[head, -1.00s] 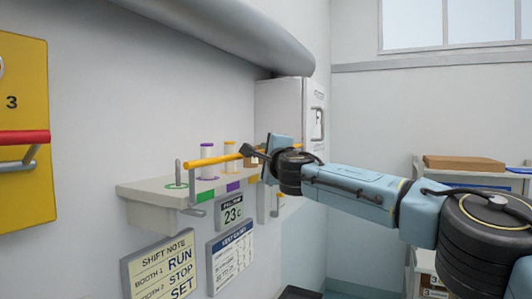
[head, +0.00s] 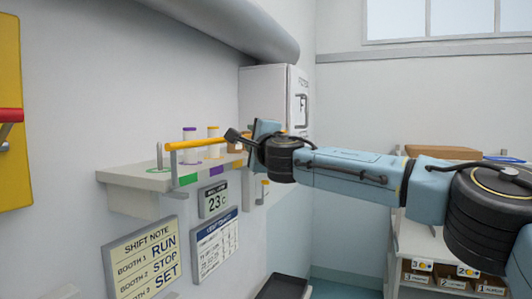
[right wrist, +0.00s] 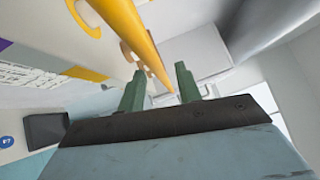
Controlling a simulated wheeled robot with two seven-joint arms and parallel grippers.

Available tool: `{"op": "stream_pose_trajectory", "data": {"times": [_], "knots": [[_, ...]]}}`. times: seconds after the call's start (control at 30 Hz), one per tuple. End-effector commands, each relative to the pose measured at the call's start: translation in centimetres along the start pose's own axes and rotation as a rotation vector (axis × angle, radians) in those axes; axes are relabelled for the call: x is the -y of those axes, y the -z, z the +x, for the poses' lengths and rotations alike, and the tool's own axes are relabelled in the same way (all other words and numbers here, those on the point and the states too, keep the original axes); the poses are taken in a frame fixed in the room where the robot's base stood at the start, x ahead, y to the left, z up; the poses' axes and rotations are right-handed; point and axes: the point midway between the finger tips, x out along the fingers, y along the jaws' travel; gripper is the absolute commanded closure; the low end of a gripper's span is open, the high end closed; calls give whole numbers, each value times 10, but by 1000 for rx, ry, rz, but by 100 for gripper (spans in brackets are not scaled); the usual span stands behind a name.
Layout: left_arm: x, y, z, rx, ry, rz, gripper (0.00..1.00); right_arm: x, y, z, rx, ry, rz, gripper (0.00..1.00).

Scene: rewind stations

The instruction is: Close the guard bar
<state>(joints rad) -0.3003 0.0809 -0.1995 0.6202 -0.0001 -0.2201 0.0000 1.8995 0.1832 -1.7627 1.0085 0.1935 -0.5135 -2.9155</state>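The guard bar (head: 205,143) is a yellow rod that runs along the front of a wall shelf, a little above its top. A short grey upright stands under its left end; I cannot tell if they touch. My right gripper (head: 240,137) is at the bar's right end, which it partly hides. In the right wrist view, the yellow bar (right wrist: 140,42) slants down to between the two green fingers of the right gripper (right wrist: 159,87). The fingers stand apart, with visible space around the bar. My left gripper is in neither view.
The shelf (head: 130,178) carries a purple-capped spool (head: 189,143), an orange-capped spool (head: 213,142) and a grey peg (head: 159,156). A white cabinet (head: 270,95) is behind the gripper. Signs (head: 145,258) hang below. A bin rack (head: 425,240) stands at right.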

Motion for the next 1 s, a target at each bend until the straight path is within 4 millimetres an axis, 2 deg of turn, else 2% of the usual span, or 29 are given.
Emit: {"op": "stream_pose_trajectory", "data": {"times": [0.6, 0.8, 1.0], "knots": [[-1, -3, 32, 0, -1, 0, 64, -1, 0, -85, 2, 0, -1, 66], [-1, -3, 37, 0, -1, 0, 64, -1, 0, -102, 1, -1, 0, 66], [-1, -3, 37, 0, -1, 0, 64, 0, -1, -106, 1, -1, 0, 66]]}}
